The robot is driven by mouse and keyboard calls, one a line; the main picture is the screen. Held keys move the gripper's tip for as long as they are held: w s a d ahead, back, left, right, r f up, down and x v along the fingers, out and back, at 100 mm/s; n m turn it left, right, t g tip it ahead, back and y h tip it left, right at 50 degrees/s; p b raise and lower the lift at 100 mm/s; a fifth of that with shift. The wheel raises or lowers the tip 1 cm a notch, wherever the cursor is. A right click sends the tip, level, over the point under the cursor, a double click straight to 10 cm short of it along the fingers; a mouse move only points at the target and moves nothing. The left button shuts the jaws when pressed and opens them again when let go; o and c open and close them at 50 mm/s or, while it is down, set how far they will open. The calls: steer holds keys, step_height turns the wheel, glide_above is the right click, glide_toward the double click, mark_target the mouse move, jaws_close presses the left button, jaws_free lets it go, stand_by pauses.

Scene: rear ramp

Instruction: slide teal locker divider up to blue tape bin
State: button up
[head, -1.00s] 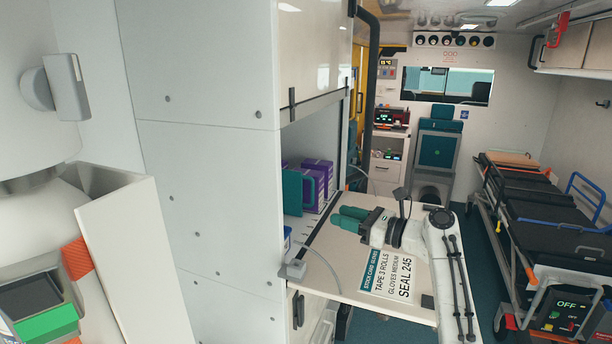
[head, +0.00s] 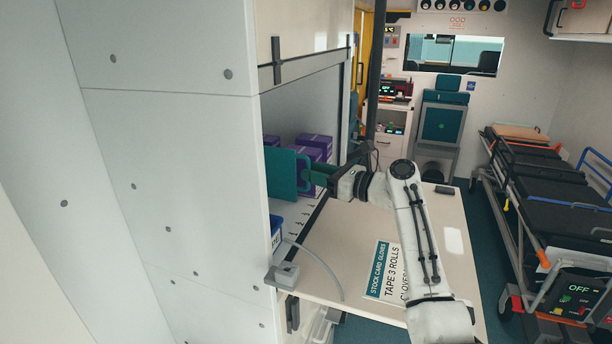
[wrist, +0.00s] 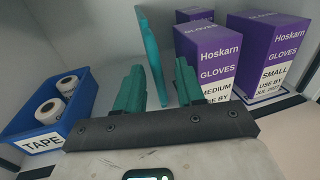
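The teal divider (head: 283,173) stands upright in the open locker. In the wrist view the divider (wrist: 153,55) shows nearly edge-on, ahead of and between the two green fingers of my gripper (wrist: 160,78). The fingers are apart, with a gap beside the divider; I cannot tell whether either touches it. In the head view my gripper (head: 316,174) reaches in from the right. The blue tape bin (wrist: 22,140), labelled TAPE with white rolls inside, stands left of the divider with bare shelf between. Only part of the bin (head: 276,232) shows in the head view.
Purple glove boxes (wrist: 207,65) stand close to the right of the divider. The locker's white side panel (head: 180,170) hides part of the shelf. A worktop (head: 340,240) with a stock card (head: 385,268) lies in front. A stretcher (head: 550,190) stands at the right.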

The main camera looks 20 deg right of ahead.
steer(key=b+x, duration=0.3)
steer(key=shift+w+a+f, duration=0.15)
steer(key=shift+a, duration=0.05)
steer(key=shift+w+a+b, duration=0.3)
steer(key=shift+b, duration=0.05)
steer(key=shift+s+r, duration=0.1)
steer(key=shift+r, duration=0.15)
steer(key=c, duration=0.6)
steer(key=shift+d, duration=0.1)
jaws_close()
